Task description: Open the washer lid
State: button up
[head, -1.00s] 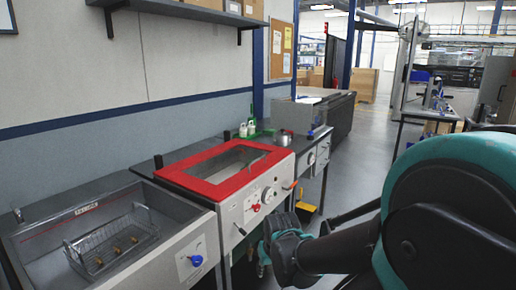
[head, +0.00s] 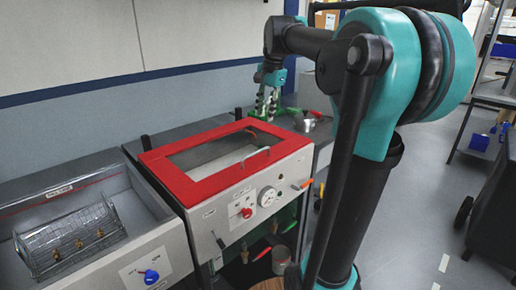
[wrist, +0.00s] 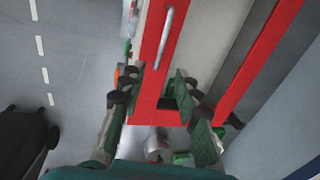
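The washer lid (head: 172,177) is a red frame around a window, lying shut on top of the grey washer. Its pale bar handle (head: 256,157) is near the front edge; it also shows in the wrist view (wrist: 165,38). My gripper (head: 266,112) hangs over the back right end of the lid, fingers pointing down. In the wrist view my gripper (wrist: 154,86) is open and empty, its fingers spread on either side of a red strip of the lid (wrist: 153,75). The handle is beyond the fingertips and apart from them.
The washer front (head: 255,205) has a red knob (head: 246,212), a dial (head: 267,196) and levers. Left of it is a sink with a wire basket (head: 68,243) holding brass parts. A metal pot (head: 305,121) stands on the counter to the right.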

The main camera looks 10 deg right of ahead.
aim_at(258, 152)
jog(key=x, duration=1.6)
jog(key=shift+w+a+r, duration=0.1)
jog(key=shift+w, duration=0.1)
grip_shut()
